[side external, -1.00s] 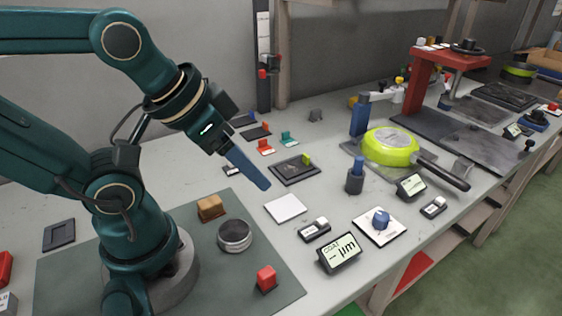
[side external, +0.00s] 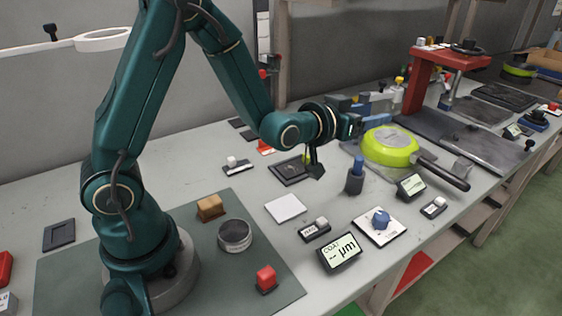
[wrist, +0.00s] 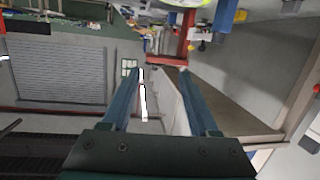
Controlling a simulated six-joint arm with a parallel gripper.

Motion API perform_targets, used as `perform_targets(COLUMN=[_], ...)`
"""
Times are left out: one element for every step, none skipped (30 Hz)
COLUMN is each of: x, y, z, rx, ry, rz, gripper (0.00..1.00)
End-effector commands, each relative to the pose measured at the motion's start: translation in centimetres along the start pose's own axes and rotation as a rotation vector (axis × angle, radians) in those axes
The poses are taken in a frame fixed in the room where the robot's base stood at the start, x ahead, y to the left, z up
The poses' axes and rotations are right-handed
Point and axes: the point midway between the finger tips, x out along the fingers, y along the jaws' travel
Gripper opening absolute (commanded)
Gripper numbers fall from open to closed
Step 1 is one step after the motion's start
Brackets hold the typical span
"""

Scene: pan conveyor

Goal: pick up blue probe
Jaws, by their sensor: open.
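The blue probe (side external: 356,170) stands upright in a dark round holder (side external: 354,186) on the bench, left of the lime pan in the side view. My gripper (side external: 385,111) is held level above the bench, higher than the probe and pointing right, toward the pan and the red press. Its two blue fingers are apart and empty in the wrist view (wrist: 160,72). I cannot make out the probe in the wrist view.
The upturned lime pan (side external: 390,146) has its dark handle toward the front. The red press (side external: 432,75) stands behind it. Small displays, such as the COAT display (side external: 340,252), and a dial plate (side external: 379,225) line the front. A white square (side external: 286,208) lies left.

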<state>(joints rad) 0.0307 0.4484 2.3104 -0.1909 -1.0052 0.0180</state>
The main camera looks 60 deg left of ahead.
Motion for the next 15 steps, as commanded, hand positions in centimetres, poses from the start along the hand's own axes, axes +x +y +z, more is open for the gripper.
perform_targets(x=[0.6,0.8,1.1,1.2,1.2,1.3,1.2,1.2,1.2,1.1,1.1,1.1,1.2,1.4,1.6], y=[-0.2,-0.3,-0.4,-0.5,-0.6,-0.7,-0.7,-0.8,-0.8,-0.8,-0.8,-0.8,-0.9,-0.9,-0.9], z=[2.2,3.2,4.6,5.7,6.7,8.0,8.8,9.5,10.2,10.7,11.0,11.3,11.4,11.5,11.6], rx=[0.01,0.015,0.021,0.026,0.03,0.035,0.038,0.041,0.044,0.046,0.047,0.048,0.048,0.049,0.049], ry=[-0.026,-0.038,-0.058,-0.076,-0.096,-0.125,-0.144,-0.16,-0.176,-0.186,-0.193,-0.2,-0.203,-0.204,-0.204], rz=[-0.009,-0.013,-0.018,-0.021,-0.024,-0.026,-0.027,-0.028,-0.029,-0.029,-0.029,-0.029,-0.029,-0.029,-0.029], gripper=[0.61,0.61,0.61,0.61,0.61,0.61,0.61,0.61,0.61,0.61,0.61,0.61,0.61,0.61,0.61])
